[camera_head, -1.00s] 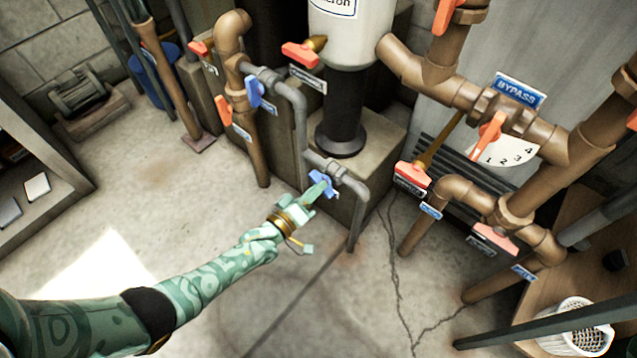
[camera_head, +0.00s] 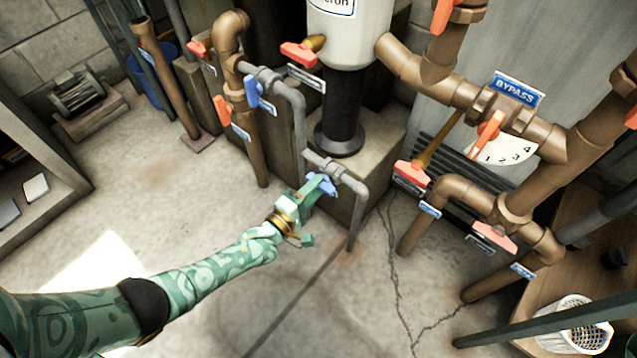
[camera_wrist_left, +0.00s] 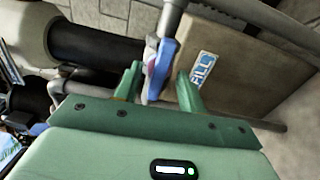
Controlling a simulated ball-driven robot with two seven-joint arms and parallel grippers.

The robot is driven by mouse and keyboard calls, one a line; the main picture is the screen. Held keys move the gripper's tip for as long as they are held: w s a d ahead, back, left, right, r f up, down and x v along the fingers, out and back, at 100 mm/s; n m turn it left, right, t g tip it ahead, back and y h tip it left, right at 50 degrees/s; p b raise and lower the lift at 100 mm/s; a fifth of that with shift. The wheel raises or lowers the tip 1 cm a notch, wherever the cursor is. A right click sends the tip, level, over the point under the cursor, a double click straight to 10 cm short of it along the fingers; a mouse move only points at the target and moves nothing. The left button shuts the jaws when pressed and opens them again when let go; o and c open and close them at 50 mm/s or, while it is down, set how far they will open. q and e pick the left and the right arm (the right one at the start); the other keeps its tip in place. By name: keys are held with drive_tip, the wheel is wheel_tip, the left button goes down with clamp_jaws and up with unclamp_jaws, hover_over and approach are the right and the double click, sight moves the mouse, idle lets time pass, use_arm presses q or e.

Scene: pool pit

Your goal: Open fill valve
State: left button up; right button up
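The fill valve has a blue handle (camera_head: 326,184) on the thin grey pipe low in front of the tank's block. In the left wrist view the blue handle (camera_wrist_left: 162,66) stands between my two green fingertips, beside a sign reading FILL (camera_wrist_left: 203,67). My left gripper (camera_head: 317,191) is at the handle and hides part of it. In the left wrist view my left gripper (camera_wrist_left: 158,88) has its fingers apart, one on each side of the handle. A small gap shows beside the left finger; contact at the right finger is unclear. My right gripper is not in view.
Another blue handle (camera_head: 254,92) sits higher on the grey pipe. Several orange handles, such as one by the white tank (camera_head: 299,54), are on nearby brown pipes. A BYPASS sign (camera_head: 517,90) hangs at right. A white basket (camera_head: 577,322) stands at lower right. The concrete floor in front is clear.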

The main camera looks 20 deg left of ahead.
use_arm(q)
drive_tip(key=p+v, duration=0.2)
drive_tip(key=v, duration=0.5)
idle(1.6)
